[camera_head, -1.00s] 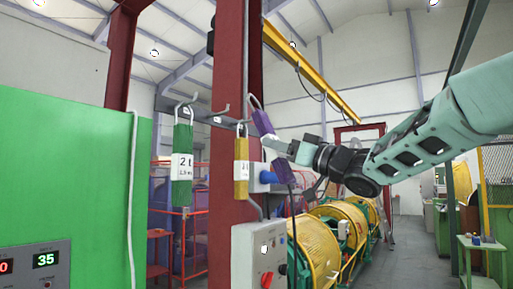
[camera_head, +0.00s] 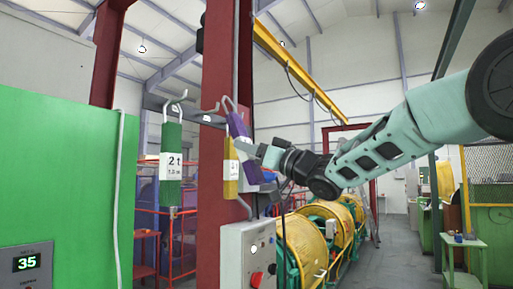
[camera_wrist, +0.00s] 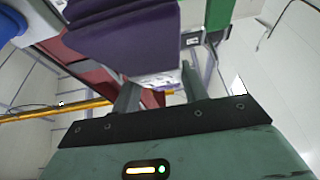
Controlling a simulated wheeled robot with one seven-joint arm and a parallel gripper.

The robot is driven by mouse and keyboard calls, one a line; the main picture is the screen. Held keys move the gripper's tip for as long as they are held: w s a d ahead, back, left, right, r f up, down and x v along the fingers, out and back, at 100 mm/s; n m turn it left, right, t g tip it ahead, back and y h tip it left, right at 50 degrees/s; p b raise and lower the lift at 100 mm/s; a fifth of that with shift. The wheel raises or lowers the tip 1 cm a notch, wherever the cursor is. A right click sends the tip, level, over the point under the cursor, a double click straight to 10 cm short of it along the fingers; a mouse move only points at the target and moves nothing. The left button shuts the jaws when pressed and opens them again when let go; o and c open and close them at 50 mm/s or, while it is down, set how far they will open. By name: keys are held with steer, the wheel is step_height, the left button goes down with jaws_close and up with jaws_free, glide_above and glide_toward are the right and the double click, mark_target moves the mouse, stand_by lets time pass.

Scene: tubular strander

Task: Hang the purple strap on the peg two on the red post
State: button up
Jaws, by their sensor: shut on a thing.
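The purple strap (camera_head: 237,124) is held in my gripper (camera_head: 262,153), in front of the red post (camera_head: 212,60). Its upper loop is free and just right of an empty upturned peg (camera_head: 209,110), apparently apart from it; depth is hard to tell. The strap partly covers a yellow strap (camera_head: 230,178) hanging on the post's bar. A green strap (camera_head: 171,150) with a "2 t" label hangs on the left peg (camera_head: 177,97). In the wrist view the purple strap (camera_wrist: 125,38) fills the upper left, its white label end between the fingers of my gripper (camera_wrist: 160,90).
A grey control box (camera_head: 248,250) with a red knob is low on the post. A green cabinet (camera_head: 60,170) stands at the left. The yellow-drummed machine (camera_head: 305,240) lies behind, right of the post. A green side table (camera_head: 465,255) is at the right.

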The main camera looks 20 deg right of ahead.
steer(key=w+a+f+b, duration=0.1)
steer(key=w+a+f, duration=0.1)
steer(key=w+a, duration=0.2)
steer(key=shift+w, duration=0.85)
stand_by(0.3)
steer(key=shift+a+f, duration=0.1)
stand_by(0.5)
steer(key=o, duration=1.3)
steer(key=shift+f, duration=0.1)
